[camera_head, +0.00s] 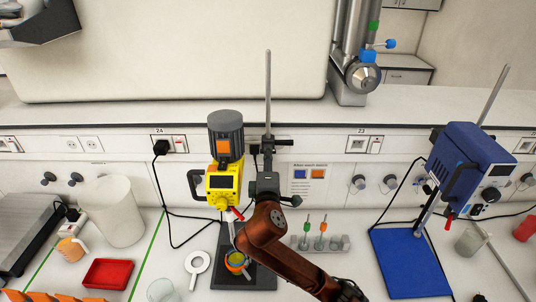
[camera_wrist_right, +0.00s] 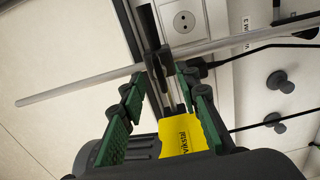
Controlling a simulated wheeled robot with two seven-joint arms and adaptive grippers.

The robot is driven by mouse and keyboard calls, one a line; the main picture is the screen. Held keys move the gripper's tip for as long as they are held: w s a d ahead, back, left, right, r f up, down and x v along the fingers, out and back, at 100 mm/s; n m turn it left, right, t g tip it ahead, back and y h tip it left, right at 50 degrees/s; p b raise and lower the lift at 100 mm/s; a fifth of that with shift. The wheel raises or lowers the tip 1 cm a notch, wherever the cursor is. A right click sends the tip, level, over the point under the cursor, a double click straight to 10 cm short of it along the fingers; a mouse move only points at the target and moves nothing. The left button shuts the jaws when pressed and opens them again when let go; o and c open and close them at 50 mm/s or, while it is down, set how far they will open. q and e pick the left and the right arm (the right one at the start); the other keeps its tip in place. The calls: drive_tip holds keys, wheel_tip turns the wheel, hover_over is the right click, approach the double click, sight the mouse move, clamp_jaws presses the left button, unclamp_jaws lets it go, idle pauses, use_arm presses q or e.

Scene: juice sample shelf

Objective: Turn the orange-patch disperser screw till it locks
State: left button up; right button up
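The yellow disperser (camera_head: 222,185) has a grey motor with an orange patch (camera_head: 223,147). It hangs beside an upright metal rod (camera_head: 268,85), above a dark base plate (camera_head: 262,278). A black clamp (camera_head: 283,142) sits on the rod; in the right wrist view the clamp (camera_wrist_right: 151,62) and yellow housing (camera_wrist_right: 180,135) lie ahead of the fingers. My right gripper (camera_head: 265,184) is in front of the rod, just right of the disperser. In the wrist view its green-padded fingers (camera_wrist_right: 160,88) are apart. I cannot tell whether they touch the screw. My left gripper is out of view.
A cup (camera_head: 237,262) stands under the disperser. A blue device (camera_head: 470,160) stands over a blue plate (camera_head: 405,265) at right. A tube rack (camera_head: 320,243), white ring (camera_head: 198,263), red tray (camera_head: 107,273) and white container (camera_head: 110,212) are nearby. Cables hang along the wall.

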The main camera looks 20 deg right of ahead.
drive_tip(key=v, duration=0.9)
drive_tip(key=shift+s, duration=0.35)
